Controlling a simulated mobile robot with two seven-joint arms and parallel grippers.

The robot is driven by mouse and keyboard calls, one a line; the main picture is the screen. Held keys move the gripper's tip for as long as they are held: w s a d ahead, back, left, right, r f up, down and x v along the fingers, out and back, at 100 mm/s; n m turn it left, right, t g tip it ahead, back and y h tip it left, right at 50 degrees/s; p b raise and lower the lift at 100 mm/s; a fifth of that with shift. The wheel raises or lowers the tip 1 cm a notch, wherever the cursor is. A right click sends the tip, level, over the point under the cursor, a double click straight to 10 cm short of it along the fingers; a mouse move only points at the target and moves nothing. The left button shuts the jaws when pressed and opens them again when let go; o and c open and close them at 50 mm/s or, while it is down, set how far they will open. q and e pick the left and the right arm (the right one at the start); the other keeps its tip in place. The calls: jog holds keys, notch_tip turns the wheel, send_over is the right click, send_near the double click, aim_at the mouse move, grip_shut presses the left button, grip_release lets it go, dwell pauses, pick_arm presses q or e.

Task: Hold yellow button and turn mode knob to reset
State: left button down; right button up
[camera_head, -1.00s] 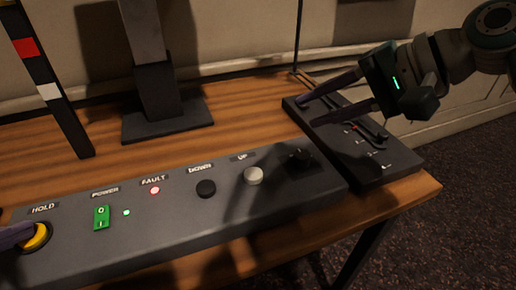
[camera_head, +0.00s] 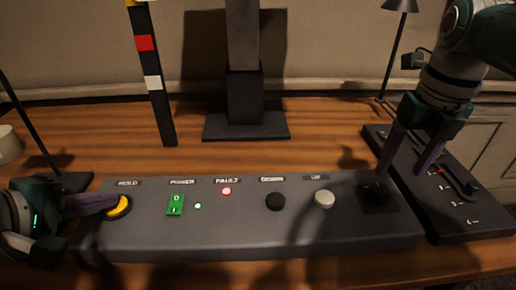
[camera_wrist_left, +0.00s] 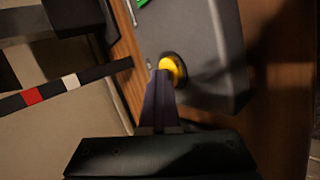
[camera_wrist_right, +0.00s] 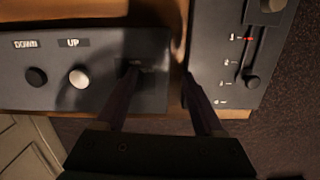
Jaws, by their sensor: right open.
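The yellow button (camera_head: 118,207) sits under the HOLD label at the left end of the grey control box. My left gripper (camera_head: 112,201) is shut, and its fingertips are at the button, seeming to touch it. The left wrist view shows the closed fingers (camera_wrist_left: 160,78) over the edge of the yellow button (camera_wrist_left: 174,70). The dark mode knob (camera_head: 375,192) is at the box's right end. My right gripper (camera_head: 402,170) is open, pointing down, with one finger close to the knob and partly hiding it in the right wrist view. Whether they touch cannot be told.
The box carries a green power switch (camera_head: 175,205), a red-lit FAULT lamp (camera_head: 226,191), a black DOWN button (camera_head: 275,201) and a white UP button (camera_head: 324,199). A slider panel (camera_head: 468,215) stands close on the right. A monitor stand (camera_head: 245,125) and striped post (camera_head: 155,95) stand behind.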

aim_at(380, 188)
jog(key=shift+g, duration=0.6)
jog(key=a, duration=0.1)
jog(key=s+a, duration=0.1)
jog(key=a, duration=0.2)
jog(key=shift+s+f, duration=0.1)
jog(key=shift+s, duration=0.2)
jog(key=shift+d+n, duration=0.15)
jog(key=shift+n, duration=1.05)
jog(key=n, duration=1)
jog(key=shift+f, duration=1.3)
